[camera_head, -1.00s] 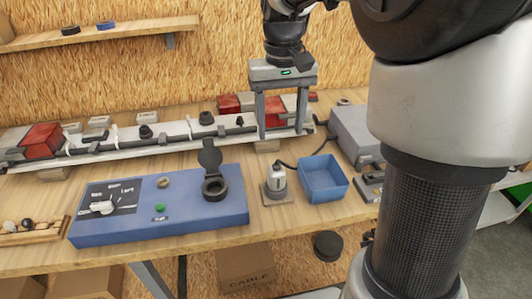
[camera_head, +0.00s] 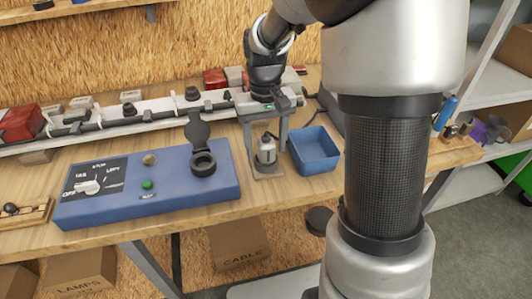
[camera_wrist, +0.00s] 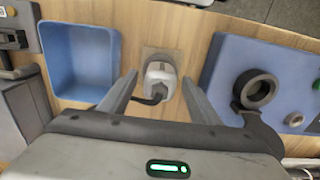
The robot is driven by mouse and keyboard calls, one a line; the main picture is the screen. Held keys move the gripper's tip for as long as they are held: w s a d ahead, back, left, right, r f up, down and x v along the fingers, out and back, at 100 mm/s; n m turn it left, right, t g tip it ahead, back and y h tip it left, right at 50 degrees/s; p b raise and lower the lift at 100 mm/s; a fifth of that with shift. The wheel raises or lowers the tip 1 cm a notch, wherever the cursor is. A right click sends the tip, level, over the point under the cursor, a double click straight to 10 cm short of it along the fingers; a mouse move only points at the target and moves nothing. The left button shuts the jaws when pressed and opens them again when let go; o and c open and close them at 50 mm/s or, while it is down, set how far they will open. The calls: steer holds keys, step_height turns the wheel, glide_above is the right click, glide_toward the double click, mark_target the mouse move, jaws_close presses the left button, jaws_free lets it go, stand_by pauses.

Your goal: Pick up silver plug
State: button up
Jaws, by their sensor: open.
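The silver plug (camera_head: 267,150) stands upright on a small base plate on the workbench, between the blue control box and the blue bin. It also shows in the wrist view (camera_wrist: 160,72), with a dark cable (camera_wrist: 150,98) running from it toward my gripper. My gripper (camera_head: 267,165) is open, pointing down, with one finger to each side of the plug in the head view. In the wrist view the fingers (camera_wrist: 158,80) are spread wide, with the plug between and ahead of them. I cannot tell how far down they reach; no contact shows.
The blue bin (camera_head: 295,148) stands close to the right of the plug in the head view. The blue control box (camera_head: 215,186) with its raised round socket lid (camera_head: 197,130) stands to the left. A long light bar (camera_head: 150,107) with fittings lies behind.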

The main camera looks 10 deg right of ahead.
steer(key=shift+f, duration=0.25)
steer(key=c, duration=0.8)
